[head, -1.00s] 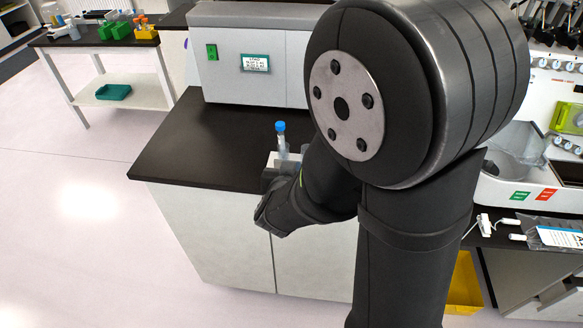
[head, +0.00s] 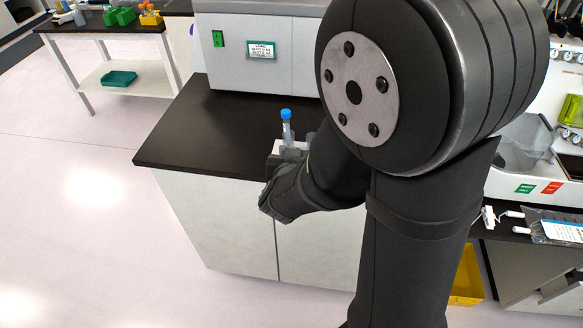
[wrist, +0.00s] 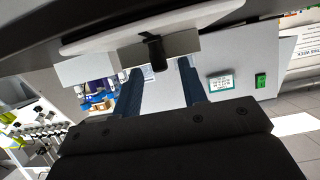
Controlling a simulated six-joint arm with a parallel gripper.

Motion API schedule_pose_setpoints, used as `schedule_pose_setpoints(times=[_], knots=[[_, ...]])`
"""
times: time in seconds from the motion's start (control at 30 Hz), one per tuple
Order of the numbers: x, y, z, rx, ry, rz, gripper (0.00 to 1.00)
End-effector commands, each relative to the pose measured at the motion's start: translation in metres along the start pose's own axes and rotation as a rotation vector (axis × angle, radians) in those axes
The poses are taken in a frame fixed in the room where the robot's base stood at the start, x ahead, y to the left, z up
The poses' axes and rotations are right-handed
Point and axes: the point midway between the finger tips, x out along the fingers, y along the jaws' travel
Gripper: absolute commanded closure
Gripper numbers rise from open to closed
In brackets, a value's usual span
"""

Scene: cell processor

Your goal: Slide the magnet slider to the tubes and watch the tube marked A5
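A clear tube with a blue cap (head: 286,114) stands upright in a pale block (head: 290,147) near the front edge of the dark counter. In the wrist view, the two blue fingers of my gripper (wrist: 161,74) are apart. A black knob (wrist: 156,53) under a white plate (wrist: 105,42) shows between them in the picture; I cannot tell whether they touch it. Whether this is the magnet slider is unclear. In the head view my arm hides the fingers beside the block. No tube marking A5 is readable.
A grey machine (head: 285,68) with a small display (head: 262,50) and green switch stands at the back of the dark counter (head: 190,130). The counter's left part is clear. A side table (head: 110,78) stands at the left, and a yellow bin (head: 467,278) lies low at the right.

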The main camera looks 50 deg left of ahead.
Motion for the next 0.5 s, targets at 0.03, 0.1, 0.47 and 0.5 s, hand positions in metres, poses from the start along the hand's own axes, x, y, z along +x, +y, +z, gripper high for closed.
schedule_pose_setpoints(times=[0.03,0.1,0.47,0.5], knots=[[-0.006,-0.001,-0.001,0.0,0.002,-0.004,0.61],[-0.016,-0.001,-0.001,0.001,0.002,-0.004,0.61],[-0.084,-0.001,-0.001,0.001,0.004,-0.007,0.61],[-0.09,-0.002,-0.001,0.002,0.003,-0.007,0.61]])
